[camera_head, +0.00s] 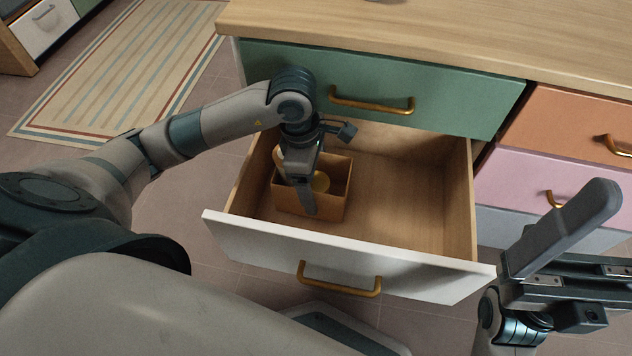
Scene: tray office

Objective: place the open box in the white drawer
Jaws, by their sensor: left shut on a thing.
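The white drawer (345,262) is pulled out, with a wooden inside and a brass handle on its white front. The open box (331,207), orange-brown and open at the top, is inside the drawer at its left side. I cannot tell whether the box rests on the drawer floor. My right gripper (563,245) is at the lower right, outside the drawer, and partly cut off by the picture edge.
A closed green drawer (375,84) sits above the white drawer, under the wooden desk top (440,30). Orange (570,123) and pink (530,183) drawers are closed at right. The right part of the white drawer is empty. A striped rug (125,65) lies at the upper left.

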